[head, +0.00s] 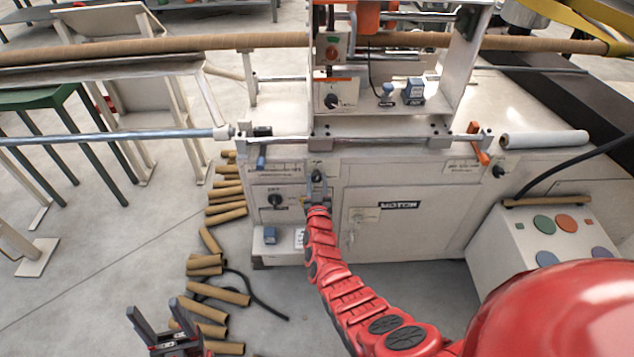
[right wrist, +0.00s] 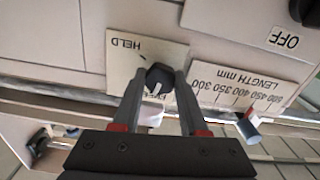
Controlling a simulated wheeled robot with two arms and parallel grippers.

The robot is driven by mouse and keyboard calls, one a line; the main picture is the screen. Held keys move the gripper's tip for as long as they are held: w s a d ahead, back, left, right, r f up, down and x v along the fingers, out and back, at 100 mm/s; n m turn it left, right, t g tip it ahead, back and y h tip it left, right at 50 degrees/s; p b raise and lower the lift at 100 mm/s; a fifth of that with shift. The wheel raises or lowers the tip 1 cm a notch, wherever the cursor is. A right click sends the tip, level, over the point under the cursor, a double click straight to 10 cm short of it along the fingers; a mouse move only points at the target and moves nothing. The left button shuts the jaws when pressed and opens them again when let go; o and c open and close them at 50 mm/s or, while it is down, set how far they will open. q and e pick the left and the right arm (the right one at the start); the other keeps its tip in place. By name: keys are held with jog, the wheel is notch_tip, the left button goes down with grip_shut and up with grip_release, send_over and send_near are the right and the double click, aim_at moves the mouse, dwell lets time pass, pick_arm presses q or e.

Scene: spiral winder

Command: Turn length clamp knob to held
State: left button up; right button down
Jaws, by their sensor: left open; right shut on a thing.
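The length clamp knob (right wrist: 160,80) is a black knob with a white pointer mark, on a pale plate (right wrist: 120,72) in the right wrist view. The word HELD reads upside down on the plate, above and left of the knob. A second word below the knob is mostly hidden. The white mark is on the knob's lower side, away from HELD. My right gripper (right wrist: 166,92) is shut on the knob, a finger on each side. In the head view my right gripper (head: 318,198) is at the cabinet front. My left gripper (head: 158,318) is open and empty, low at the left.
A LENGTH mm scale (right wrist: 240,88) with a blue pointer (right wrist: 247,128) is beside the knob. Another black knob (head: 276,200) sits lower left on the cabinet (head: 400,240). Cardboard tubes (head: 215,290) lie on the floor. A control box (head: 530,235) stands at the right.

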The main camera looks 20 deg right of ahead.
jog(key=m+b, duration=0.2)
jog(key=m, duration=0.2)
jog(key=shift+f+m, duration=0.15)
jog(key=shift+m, duration=0.15)
jog(key=m+b, duration=0.3)
jog(key=m, duration=0.2)
jog(key=m+b, duration=0.4)
jog(key=m, duration=0.2)
jog(key=shift+m+b, duration=0.35)
jog(key=shift+m, duration=0.05)
jog(key=m+b, duration=0.2)
jog(key=m, duration=0.3)
jog(key=shift+b, duration=0.3)
jog(key=shift+c, duration=2.2)
grip_release()
jog(key=shift+r, duration=0.2)
jog(key=shift+a, duration=0.1)
